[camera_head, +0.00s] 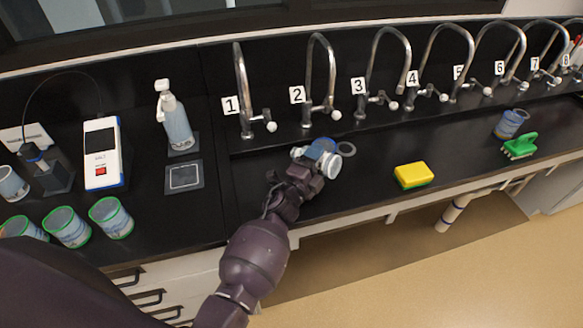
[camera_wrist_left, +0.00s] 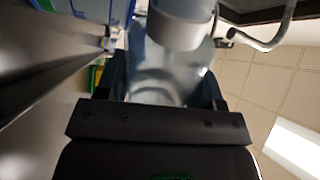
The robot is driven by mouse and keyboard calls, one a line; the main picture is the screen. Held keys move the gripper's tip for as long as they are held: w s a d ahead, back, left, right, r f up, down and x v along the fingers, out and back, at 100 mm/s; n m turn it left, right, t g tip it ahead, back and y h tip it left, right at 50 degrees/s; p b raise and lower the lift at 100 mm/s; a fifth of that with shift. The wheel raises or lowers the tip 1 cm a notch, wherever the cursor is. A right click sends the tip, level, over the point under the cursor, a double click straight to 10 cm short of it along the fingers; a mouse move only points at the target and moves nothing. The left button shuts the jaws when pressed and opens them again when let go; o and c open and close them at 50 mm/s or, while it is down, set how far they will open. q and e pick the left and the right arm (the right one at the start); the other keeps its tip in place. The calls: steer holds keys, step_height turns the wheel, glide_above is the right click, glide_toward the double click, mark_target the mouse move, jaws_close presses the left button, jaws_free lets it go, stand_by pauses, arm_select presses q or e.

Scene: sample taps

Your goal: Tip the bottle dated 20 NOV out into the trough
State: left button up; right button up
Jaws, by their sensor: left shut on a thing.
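My left gripper (camera_head: 312,164) is shut on a clear bottle (camera_head: 323,148) with a blue part and a pale grey-white ring at one end. The bottle looks tilted over, held above the black trough (camera_head: 375,160) below taps 1 to 3. In the left wrist view the bottle (camera_wrist_left: 158,75) sits between the jaws, its pale ring pointing away from the gripper. No date can be read on it, and I cannot see whether liquid leaves it. My right gripper is not in view.
Numbered taps (camera_head: 308,80) line the back.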

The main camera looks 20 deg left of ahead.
arm_select(q)
steer(key=shift+w+a+n, duration=0.1)
steer(key=shift+a+n, duration=0.05)
steer(key=shift+n, duration=0.55)
steer(key=shift+f, duration=0.1)
